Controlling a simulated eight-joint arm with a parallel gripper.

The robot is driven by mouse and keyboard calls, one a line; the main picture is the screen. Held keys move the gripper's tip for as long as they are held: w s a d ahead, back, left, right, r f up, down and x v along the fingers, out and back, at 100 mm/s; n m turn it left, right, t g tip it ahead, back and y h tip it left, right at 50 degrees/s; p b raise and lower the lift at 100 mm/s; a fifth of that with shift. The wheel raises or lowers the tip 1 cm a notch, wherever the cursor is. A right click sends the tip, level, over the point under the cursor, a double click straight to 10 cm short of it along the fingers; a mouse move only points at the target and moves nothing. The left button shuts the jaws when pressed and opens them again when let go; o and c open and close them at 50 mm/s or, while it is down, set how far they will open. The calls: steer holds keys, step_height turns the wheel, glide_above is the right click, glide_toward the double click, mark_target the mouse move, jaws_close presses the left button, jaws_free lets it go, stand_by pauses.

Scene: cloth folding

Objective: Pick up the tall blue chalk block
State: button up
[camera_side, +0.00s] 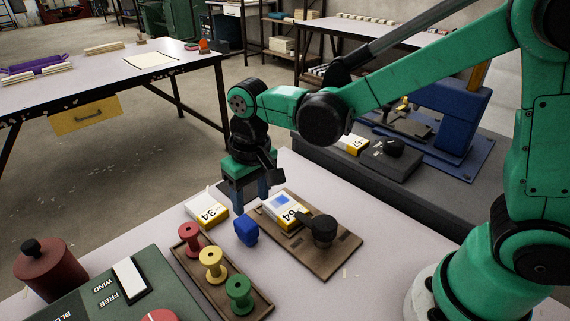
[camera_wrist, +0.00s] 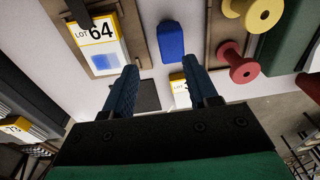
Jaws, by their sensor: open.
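The tall blue chalk block (camera_side: 246,230) stands on the pale table, between the spool tray and the wooden board. In the wrist view the blue block (camera_wrist: 171,41) lies ahead of the fingers and apart from them. My gripper (camera_side: 251,199) is above the table, behind the block in the side view. Its two blue fingers (camera_wrist: 164,86) are spread with nothing held between them. Part of a white and yellow box marked 34 (camera_side: 207,209) sits beside the gripper; in the wrist view it is partly hidden by a finger.
A wooden board (camera_side: 335,257) holds a box marked 64 (camera_side: 283,211) and a black-handled tool (camera_side: 323,231) to the right. A wooden tray (camera_side: 258,305) holds red, yellow and green spools at the front. A green game board (camera_side: 85,293) and a dark red canister (camera_side: 50,268) are at left.

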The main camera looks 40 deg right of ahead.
mark_target(246, 222)
steer(key=shift+w+a+f+g, duration=0.1)
steer(key=shift+a+f+g, duration=0.1)
steer(key=shift+a+f, duration=0.35)
steer(key=shift+w+a+f+g, duration=0.1)
steer(key=shift+a+f+g, duration=0.1)
steer(key=shift+f, duration=3.05)
jaws_close()
step_height(246, 222, up, 20)
